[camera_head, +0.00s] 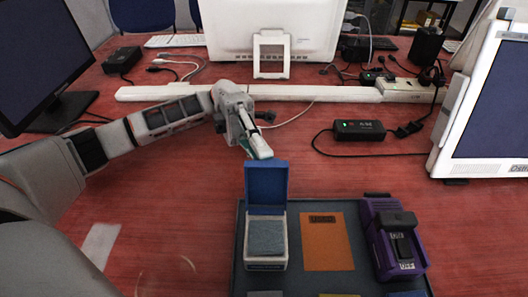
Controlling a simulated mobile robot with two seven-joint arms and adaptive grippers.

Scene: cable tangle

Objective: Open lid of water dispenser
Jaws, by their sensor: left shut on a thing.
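No water dispenser that I can name for certain shows; the lidded thing in view is a small white box (266,265) with a grey top face. Its blue lid (266,188) stands upright, hinged at the back of the box. My left gripper (261,152) reaches in from the left and is shut at the top edge of the lid. The fingertips are small and partly hidden behind that edge. My right gripper is out of view.
The box sits on a dark tray (361,215) with an orange pad (327,240) and a purple switch unit (395,238). A black adapter (359,130) and cables lie behind it. Monitors stand left, back and right. A white bar (330,94) crosses the red table (130,205).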

